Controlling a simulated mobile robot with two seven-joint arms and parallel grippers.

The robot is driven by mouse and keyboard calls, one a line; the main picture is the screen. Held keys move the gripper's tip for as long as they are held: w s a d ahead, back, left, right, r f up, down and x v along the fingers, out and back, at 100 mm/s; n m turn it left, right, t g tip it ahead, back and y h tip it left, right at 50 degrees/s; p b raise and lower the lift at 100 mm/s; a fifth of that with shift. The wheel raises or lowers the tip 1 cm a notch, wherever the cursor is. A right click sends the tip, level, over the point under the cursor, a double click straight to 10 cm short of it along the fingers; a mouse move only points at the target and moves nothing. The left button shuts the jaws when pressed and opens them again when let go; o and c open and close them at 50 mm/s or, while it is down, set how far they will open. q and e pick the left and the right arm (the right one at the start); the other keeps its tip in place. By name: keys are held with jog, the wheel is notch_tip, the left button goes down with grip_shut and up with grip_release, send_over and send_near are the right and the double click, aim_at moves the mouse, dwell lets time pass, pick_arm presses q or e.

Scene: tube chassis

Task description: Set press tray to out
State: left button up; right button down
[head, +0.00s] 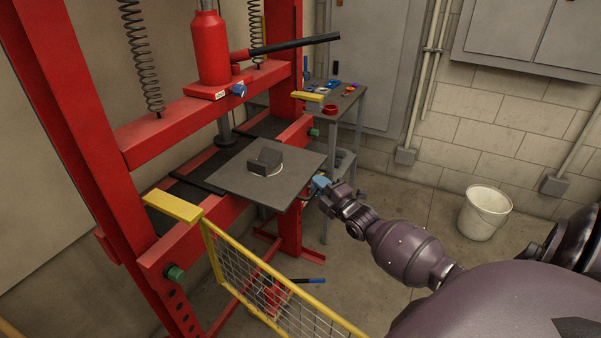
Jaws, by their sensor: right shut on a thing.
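The press tray (235,175) is a flat dark grey plate in the red press (95,110), lying level and reaching out past the front red beam toward me. A dark block (264,160) sits on it with a pale ring around its base. My right gripper (318,187) is at the tray's right front edge, beside a light blue part, and is shut on the tray's edge or a handle there; the fingertips are small and the exact grip is hard to see. My left gripper is not in view.
A yellow mesh guard (262,283) stands in front of the press. Yellow blocks (174,206) sit on the press frame. A small workbench (345,98) with tools stands behind. A white bucket (485,212) is on the floor at right. Floor between bucket and press looks clear.

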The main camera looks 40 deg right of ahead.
jog(key=s+d+p, duration=0.2)
jog(key=s+d, duration=0.1)
jog(key=s, duration=0.4)
jog(key=shift+s, duration=0.3)
jog(key=c, duration=1.6)
grip_release()
jog(key=shift+d+f, duration=0.1)
jog(key=o, duration=0.4)
jog(key=shift+s, duration=0.25)
jog(key=shift+w, duration=0.15)
